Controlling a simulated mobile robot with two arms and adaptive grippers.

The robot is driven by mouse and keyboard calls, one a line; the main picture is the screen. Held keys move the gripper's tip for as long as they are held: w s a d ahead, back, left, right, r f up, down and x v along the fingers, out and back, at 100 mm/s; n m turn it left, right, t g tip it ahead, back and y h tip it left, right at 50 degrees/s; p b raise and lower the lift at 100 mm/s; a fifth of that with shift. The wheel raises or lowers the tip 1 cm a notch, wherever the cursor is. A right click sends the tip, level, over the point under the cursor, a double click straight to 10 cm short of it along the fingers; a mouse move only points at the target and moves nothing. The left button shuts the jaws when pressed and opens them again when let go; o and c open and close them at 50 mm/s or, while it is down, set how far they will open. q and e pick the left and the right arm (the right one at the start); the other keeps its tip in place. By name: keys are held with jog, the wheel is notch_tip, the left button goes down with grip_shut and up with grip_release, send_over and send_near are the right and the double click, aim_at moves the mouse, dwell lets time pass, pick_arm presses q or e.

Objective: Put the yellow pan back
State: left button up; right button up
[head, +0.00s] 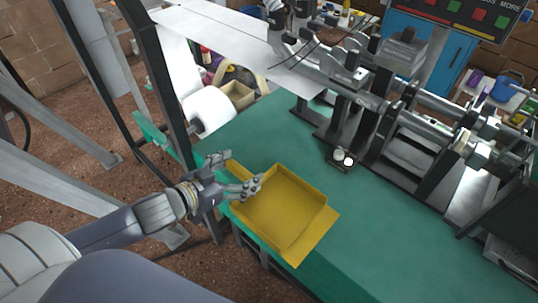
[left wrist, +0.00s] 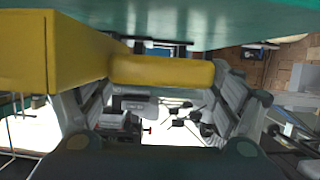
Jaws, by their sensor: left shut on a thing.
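The yellow pan (head: 277,213) is a shallow square tray at the front left edge of the green table. Its open side faces up. In the left wrist view, the pan's yellow wall (left wrist: 55,65) fills the upper left, and a rounded yellow handle (left wrist: 160,72) lies between the fingers of my left gripper (left wrist: 165,100). I cannot tell whether the pan rests on the table or is held slightly above it. My right gripper is not visible.
The green table top (head: 375,235) is clear right of the pan. A metal machine (head: 385,110) with rollers stands along its back. A small dark piece with white knobs (head: 341,158) sits before it. A white paper roll (head: 208,110) and frame post (head: 163,70) are at left.

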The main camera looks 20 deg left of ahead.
pick_arm(q)
jog(key=w, duration=0.8)
jog(key=w+d+f+p, duration=0.1)
jog(key=w, duration=0.3)
jog(key=shift+d, duration=0.1)
jog(key=shift+f, duration=1.8)
jog(key=o, duration=1)
jog(key=shift+o, duration=0.2)
jog(key=shift+v, duration=6.05)
jog(key=shift+d, duration=0.1)
